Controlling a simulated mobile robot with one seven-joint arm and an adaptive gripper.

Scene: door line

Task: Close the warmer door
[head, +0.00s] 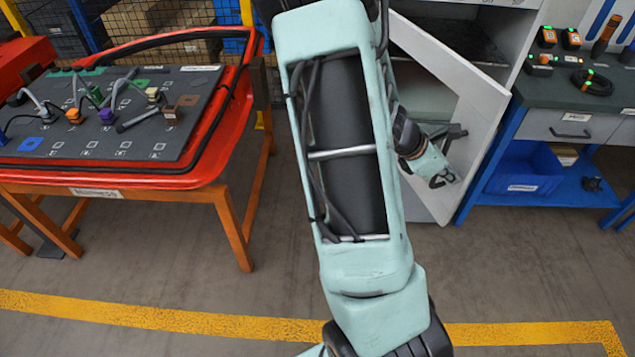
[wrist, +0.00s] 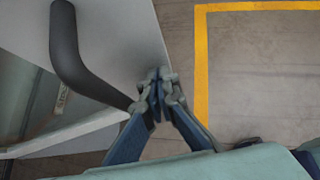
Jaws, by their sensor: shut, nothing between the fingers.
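The white warmer (head: 505,22) stands at the upper right of the head view. Its pale door (head: 480,85) is swung open, with the dark interior showing behind it. In the wrist view the door panel (wrist: 115,35) fills the upper left and carries a dark bar handle (wrist: 68,45). My gripper (wrist: 160,80) is shut and empty, its fingertips at the panel's right edge, beyond the handle's lower end. I cannot tell whether the tips touch the panel. In the head view my arm hides part of the warmer, and the fingers are hard to make out against the door.
A green-topped workbench (head: 575,95) with a blue bin (head: 525,172) below stands close right of the door. A red table (head: 225,130) with a dark task board (head: 100,140) stands left. The floor in front is clear, crossed by a yellow line (head: 150,315).

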